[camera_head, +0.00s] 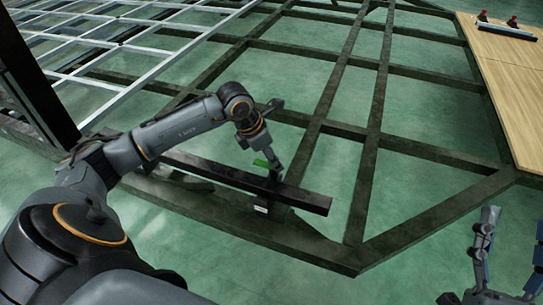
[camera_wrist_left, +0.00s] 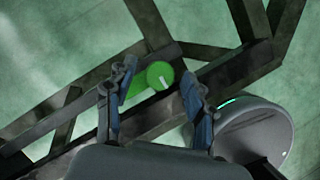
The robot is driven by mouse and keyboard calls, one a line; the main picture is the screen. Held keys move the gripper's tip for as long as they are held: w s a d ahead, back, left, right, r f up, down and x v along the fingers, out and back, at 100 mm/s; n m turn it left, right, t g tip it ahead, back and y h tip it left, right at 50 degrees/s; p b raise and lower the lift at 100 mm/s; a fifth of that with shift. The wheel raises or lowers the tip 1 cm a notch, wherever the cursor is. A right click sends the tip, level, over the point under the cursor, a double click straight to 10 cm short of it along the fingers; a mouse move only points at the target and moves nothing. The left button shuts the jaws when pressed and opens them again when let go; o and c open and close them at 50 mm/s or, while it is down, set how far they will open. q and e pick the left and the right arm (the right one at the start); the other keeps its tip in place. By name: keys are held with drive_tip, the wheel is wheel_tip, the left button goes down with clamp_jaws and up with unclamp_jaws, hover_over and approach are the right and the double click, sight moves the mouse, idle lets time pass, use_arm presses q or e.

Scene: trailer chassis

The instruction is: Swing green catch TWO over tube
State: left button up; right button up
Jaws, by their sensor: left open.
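The green catch (camera_head: 261,163) sits at the dark tube (camera_head: 300,196) on the near side of the chassis frame. In the left wrist view the catch (camera_wrist_left: 160,75) shows a round green end with a pale slot mark and a green arm toward lower left. My left gripper (camera_head: 273,171) is at the catch in the head view. In the left wrist view its two fingers (camera_wrist_left: 158,78) stand apart on either side of the catch, and I cannot tell if they touch it. My right gripper (camera_head: 510,235) is open and empty at the lower right.
The dark chassis frame (camera_head: 372,150) spreads over the green floor. Pale rails (camera_head: 120,95) lie at upper left. A wooden deck (camera_head: 515,85) at right bears a bar with two red-topped parts. A grey rounded body (camera_wrist_left: 255,130) is right of my left fingers.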

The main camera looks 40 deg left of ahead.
use_arm(q)
clamp_jaws()
